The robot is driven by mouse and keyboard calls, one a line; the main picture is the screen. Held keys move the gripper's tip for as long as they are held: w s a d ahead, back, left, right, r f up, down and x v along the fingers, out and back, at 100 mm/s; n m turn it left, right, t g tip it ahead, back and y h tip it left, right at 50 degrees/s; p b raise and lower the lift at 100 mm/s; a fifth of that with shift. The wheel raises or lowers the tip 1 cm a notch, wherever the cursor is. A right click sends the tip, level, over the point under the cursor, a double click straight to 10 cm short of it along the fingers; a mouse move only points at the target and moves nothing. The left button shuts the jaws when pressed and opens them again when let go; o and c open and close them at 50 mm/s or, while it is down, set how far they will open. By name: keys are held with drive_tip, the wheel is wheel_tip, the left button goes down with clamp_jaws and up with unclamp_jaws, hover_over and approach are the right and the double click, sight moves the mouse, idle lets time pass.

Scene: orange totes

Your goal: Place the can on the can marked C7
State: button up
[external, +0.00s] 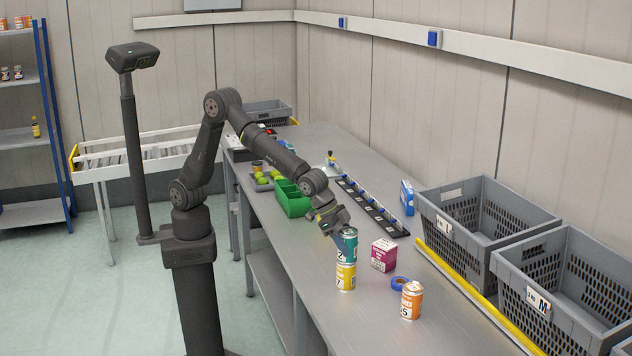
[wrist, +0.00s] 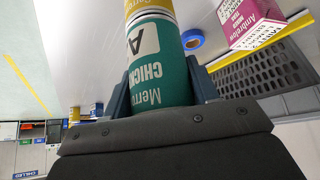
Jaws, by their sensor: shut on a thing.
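My gripper (external: 340,226) is shut on a teal can (external: 346,246), whose label reads in part "Merro CHIC". In the wrist view the teal can (wrist: 160,75) sits between the two fingers. Directly below it stands a yellow can (external: 345,278) with a 7 visible on its label; the letter before it is not readable. The teal can is upright and lined up over the yellow can. Their ends appear to meet, and in the wrist view the yellow can (wrist: 148,10) adjoins the teal can's end. Whether the teal can's weight rests on it cannot be told.
An orange can (external: 411,301) marked 5, a blue tape roll (external: 399,283) and a magenta box (external: 384,255) stand to the right on the grey table. Grey crates (external: 462,244) line the right side behind a yellow rail. A green bin (external: 293,201) stands farther back.

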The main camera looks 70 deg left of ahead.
sight(346, 230)
drive_tip(key=o, duration=1.2)
drive_tip(key=shift+f, duration=0.1)
drive_tip(key=shift+s+r, duration=0.1)
drive_tip(key=shift+r, duration=0.3)
drive_tip(key=v, duration=1.1)
drive_tip(key=shift+s+a+r, duration=0.1)
drive_tip(key=shift+a+r, duration=0.05)
drive_tip(key=shift+r, duration=0.05)
drive_tip(key=shift+f, duration=0.1)
drive_tip(key=x, duration=1.1)
drive_tip(key=shift+f, duration=0.35)
drive_tip(key=shift+w+d+r, duration=0.15)
drive_tip(key=shift+w+d, duration=0.05)
drive_tip(key=shift+w, duration=0.05)
drive_tip(key=shift+r, duration=1.35)
